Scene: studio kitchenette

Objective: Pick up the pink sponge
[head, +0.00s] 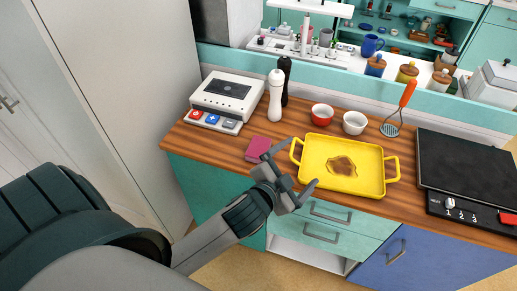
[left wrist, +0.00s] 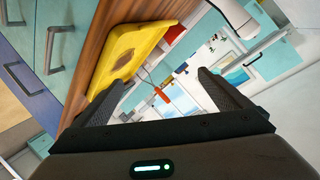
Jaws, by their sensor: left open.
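The pink sponge (head: 258,147) lies on the wooden counter near its front edge, left of the yellow tray. It is dark pink and block-shaped. My left gripper (head: 301,162) is open and empty, in front of the sponge and the tray's left end. In the picture one finger passes close by the sponge's right side; I cannot tell whether they touch. In the left wrist view the open fingers (left wrist: 160,80) point past the yellow tray (left wrist: 126,62), and I cannot make out the sponge there. My right gripper is not in view.
Behind are a red bowl (head: 322,114), a white bowl (head: 354,123), a white shaker (head: 275,95) and a white appliance (head: 228,97). A masher (head: 398,108) and black hob (head: 468,164) are farther right.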

